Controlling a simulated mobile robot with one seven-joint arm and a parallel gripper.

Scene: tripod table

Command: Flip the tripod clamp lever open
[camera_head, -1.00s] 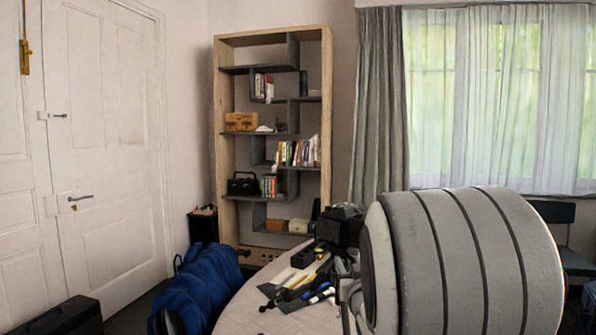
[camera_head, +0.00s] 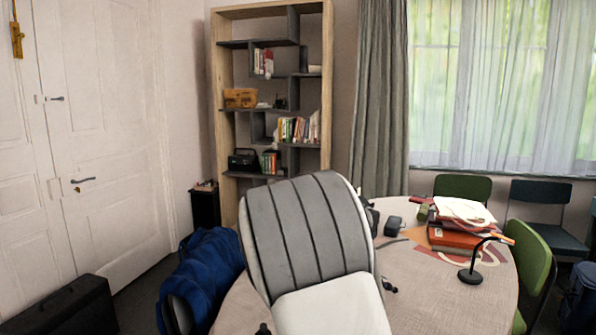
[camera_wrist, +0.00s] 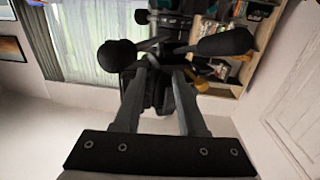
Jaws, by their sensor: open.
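In the wrist view, my gripper (camera_wrist: 160,70) reaches up from the bottom edge, its two grey fingers apart with a gap between them. Beyond the fingertips are dark tripod parts: a round black knob (camera_wrist: 115,53) at left and a long black handle (camera_wrist: 226,43) at right. A dark body shows between the fingers; I cannot tell whether they touch it. I cannot make out the clamp lever clearly. In the head view, my arm covers most of the tripod and my gripper; only a small dark knob (camera_head: 389,286) shows beside the arm.
The round table (camera_head: 430,300) carries a stack of books (camera_head: 458,236) and a black lamp (camera_head: 472,275) at right. Green chairs (camera_head: 530,265) stand around it. A blue bag (camera_head: 208,270) is at left, and a shelf (camera_head: 216,120) stands behind.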

